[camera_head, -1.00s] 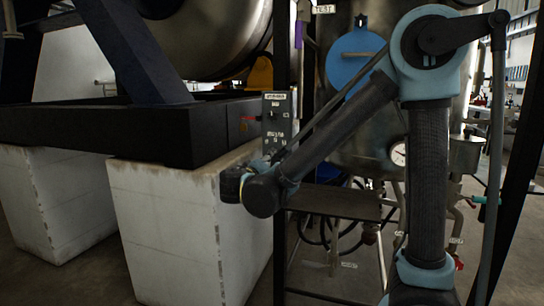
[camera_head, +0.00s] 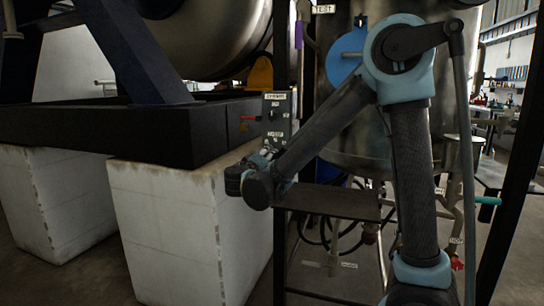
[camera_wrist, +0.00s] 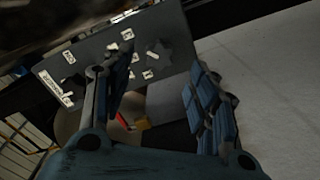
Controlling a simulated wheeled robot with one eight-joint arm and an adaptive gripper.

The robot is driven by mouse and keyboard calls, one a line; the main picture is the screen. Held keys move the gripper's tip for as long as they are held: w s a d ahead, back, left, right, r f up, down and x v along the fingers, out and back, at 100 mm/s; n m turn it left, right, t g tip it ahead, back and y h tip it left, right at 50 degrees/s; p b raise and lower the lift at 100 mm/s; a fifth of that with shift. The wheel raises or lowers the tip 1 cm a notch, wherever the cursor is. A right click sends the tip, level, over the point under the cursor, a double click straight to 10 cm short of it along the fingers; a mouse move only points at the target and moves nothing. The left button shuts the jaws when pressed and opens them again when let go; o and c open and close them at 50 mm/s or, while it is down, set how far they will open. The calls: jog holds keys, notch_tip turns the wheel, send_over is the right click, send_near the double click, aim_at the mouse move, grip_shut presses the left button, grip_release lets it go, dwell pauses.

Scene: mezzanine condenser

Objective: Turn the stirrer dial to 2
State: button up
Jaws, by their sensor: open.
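The control panel (camera_head: 277,118) is a narrow upright grey box with white labels, fixed by a dark post. In the wrist view the panel (camera_wrist: 115,65) appears tilted, with several small white labels. A dark, lobed knob (camera_wrist: 158,53), probably the stirrer dial, stands on its face among the labels. The number it points at is too small to read. My gripper (camera_wrist: 160,88) is open, with one finger on each side of the picture; the knob shows beyond the gap and apart from both fingers. In the head view my gripper (camera_head: 262,158) is just below the panel.
A white block (camera_head: 180,210) supports the black frame (camera_head: 130,130) left of the panel. A steel tank (camera_head: 345,120) with a blue round cover (camera_head: 343,55) stands behind my arm. A dark shelf (camera_head: 330,201) lies below right. A red handle (camera_head: 247,118) sticks out beside the panel.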

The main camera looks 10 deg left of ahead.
jog(key=w, duration=0.7)
jog(key=shift+w+d, duration=0.3)
jog(key=shift+w, duration=0.05)
jog(key=c, duration=1.1)
